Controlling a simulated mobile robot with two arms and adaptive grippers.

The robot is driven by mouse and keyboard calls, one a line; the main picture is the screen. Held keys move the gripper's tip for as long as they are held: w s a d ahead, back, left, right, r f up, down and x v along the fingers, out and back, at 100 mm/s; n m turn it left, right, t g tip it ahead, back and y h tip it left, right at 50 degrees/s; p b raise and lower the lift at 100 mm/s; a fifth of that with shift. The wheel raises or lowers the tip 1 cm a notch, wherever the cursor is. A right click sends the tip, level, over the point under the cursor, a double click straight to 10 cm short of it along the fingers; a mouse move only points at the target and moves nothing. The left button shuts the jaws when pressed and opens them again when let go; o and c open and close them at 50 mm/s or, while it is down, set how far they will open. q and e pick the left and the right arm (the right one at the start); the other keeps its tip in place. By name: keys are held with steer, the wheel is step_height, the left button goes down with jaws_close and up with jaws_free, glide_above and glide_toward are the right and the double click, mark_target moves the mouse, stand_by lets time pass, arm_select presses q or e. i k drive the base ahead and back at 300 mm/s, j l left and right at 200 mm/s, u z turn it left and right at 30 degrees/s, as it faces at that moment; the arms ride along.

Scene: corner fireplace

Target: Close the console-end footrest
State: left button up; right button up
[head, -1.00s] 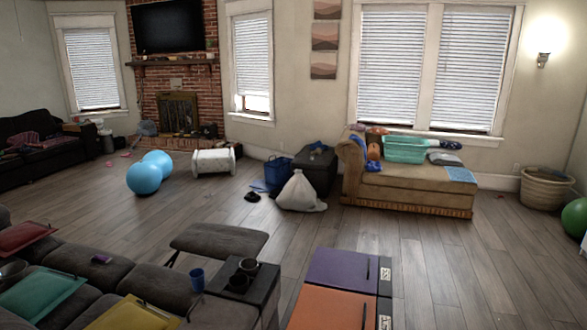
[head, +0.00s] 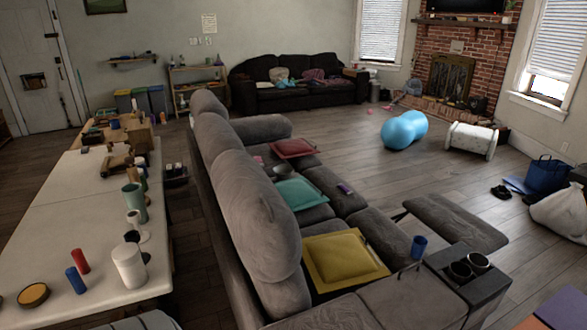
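The console-end footrest (head: 456,222) is a grey padded panel. It is extended out from the front of the grey reclining sofa (head: 240,200), roughly level, with its support showing beneath its left end. The console (head: 470,278) is a dark block beside that seat, with two dark cups (head: 469,268) in its top and a blue cup (head: 418,246) near its back left corner. Neither of my grippers shows in the head view.
Red, teal and yellow trays (head: 345,258) lie on the sofa seats. A long white table (head: 95,215) with cups and boxes stands behind the sofa. Open wood floor (head: 350,170) lies beyond the footrest, with a blue peanut ball (head: 404,130) and white bag (head: 562,214) farther off.

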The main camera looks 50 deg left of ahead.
mark_target(449, 221)
steer(key=u, duration=1.9)
steer(key=z, duration=0.45)
steer(key=k+l+z, duration=0.1)
steer(key=z, duration=0.8)
steer(key=l+z, duration=0.1)
steer(key=z, duration=0.35)
steer(key=l+z, duration=0.1)
steer(key=z, duration=0.35)
steer(key=l+z, duration=0.1)
steer(key=z, duration=0.35)
steer(key=i+l+z, duration=0.35)
steer(key=i+l, duration=0.9)
steer(key=l, duration=0.15)
steer(key=i+j+u, duration=0.1)
steer(key=i+u, duration=0.2)
steer(key=i, duration=0.65)
steer(key=i+l+u, duration=0.1)
steer(key=i+u, duration=0.15)
steer(key=i, duration=1.65)
steer(key=i+l, duration=0.15)
steer(key=i, duration=0.75)
steer(key=i+u, duration=0.6)
steer(key=u, duration=0.25)
steer(key=i+l+u, duration=0.15)
steer(key=u, duration=0.25)
steer(key=i+l+u, duration=0.25)
steer(key=u, duration=0.2)
steer(key=i, duration=0.1)
